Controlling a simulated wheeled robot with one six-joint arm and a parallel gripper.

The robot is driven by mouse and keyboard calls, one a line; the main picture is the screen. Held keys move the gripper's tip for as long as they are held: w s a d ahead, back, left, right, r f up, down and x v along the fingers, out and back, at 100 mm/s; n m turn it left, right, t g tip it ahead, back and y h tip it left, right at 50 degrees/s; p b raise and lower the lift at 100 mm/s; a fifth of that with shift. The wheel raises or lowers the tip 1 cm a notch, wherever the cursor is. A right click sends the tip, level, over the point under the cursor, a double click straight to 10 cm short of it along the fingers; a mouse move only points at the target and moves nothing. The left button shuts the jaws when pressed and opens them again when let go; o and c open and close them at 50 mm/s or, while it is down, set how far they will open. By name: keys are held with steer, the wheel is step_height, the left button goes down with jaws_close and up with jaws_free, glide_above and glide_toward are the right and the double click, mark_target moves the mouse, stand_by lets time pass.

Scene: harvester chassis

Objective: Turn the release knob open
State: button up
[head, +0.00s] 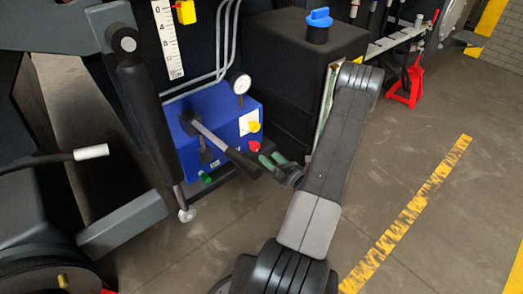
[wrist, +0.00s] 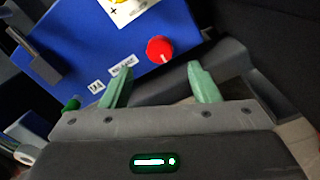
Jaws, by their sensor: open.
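The red knob (head: 255,147) sits on the lower right of the blue valve box (head: 205,110). In the wrist view the red knob (wrist: 160,49) is round with a small white mark, near a label that reads RELEASE (wrist: 122,68) on the blue face (wrist: 75,50). My gripper (head: 270,157) has green fingers and is close to the red knob, to its right and slightly below in the head view. In the wrist view my gripper (wrist: 161,70) is open and empty. The knob shows between and just beyond the fingertips, apart from both.
A lever with a dark grip (head: 240,162) sticks out of the box beside my gripper. A black tank with a blue cap (head: 319,18) stands behind my arm.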

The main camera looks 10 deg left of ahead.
mark_target(257, 148)
steer(key=shift+v, duration=2.75)
steer(key=shift+a, duration=0.1)
steer(key=b+x, duration=0.1)
steer(key=x, duration=1.3)
steer(key=shift+f, duration=0.1)
steer(key=shift+d, duration=0.2)
